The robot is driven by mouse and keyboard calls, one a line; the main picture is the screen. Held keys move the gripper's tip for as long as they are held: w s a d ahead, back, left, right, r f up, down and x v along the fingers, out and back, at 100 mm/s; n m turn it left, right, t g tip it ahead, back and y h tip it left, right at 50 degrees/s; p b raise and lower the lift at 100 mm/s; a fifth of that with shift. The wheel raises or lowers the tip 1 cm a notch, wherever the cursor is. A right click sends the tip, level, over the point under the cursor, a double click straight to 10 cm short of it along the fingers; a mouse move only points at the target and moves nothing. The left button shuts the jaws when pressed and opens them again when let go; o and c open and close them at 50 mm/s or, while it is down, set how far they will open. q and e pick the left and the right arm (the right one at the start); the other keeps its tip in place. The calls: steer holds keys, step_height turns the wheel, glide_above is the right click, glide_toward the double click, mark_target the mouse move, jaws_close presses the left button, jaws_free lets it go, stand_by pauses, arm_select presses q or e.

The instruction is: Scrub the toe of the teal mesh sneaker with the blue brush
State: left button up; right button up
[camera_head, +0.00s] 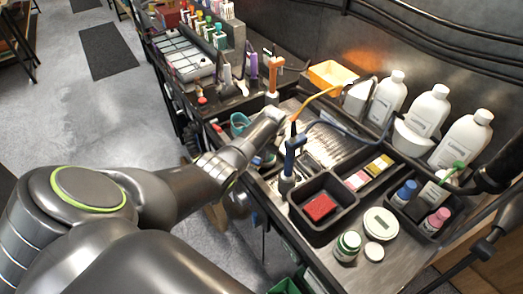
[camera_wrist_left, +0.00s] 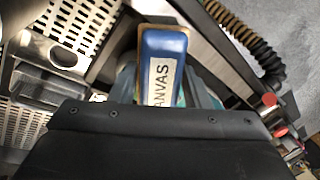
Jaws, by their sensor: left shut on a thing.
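The blue brush (camera_wrist_left: 163,46), a block lettered "CANVAS", is held by my left gripper (camera_wrist_left: 162,92) in the left wrist view. Teal patches show beside and below the brush, behind the fingers. They look like part of the teal mesh sneaker, mostly hidden, and I cannot tell whether the bristles touch it. In the head view a teal rounded piece (camera_head: 239,122), likely the sneaker, shows just left of my left wrist. My left fingers are hidden there by my own arm. My right gripper is not in view.
A black tray with a red block (camera_head: 319,207) stands right of my left wrist. Orange-topped (camera_head: 274,62) and blue-topped (camera_head: 294,146) upright tools with hoses stand close by. White bottles (camera_head: 430,108) line the back right. A ribbed hose (camera_wrist_left: 242,38) runs near the brush.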

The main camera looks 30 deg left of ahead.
arm_select(q)
steer(key=shift+s+r, duration=0.35)
steer(key=shift+r, duration=0.3)
steer(key=shift+v, duration=1.85)
steer(key=shift+r, duration=0.15)
steer(key=shift+r, duration=0.35)
steer(key=shift+v, duration=1.05)
steer(key=shift+s, duration=0.1)
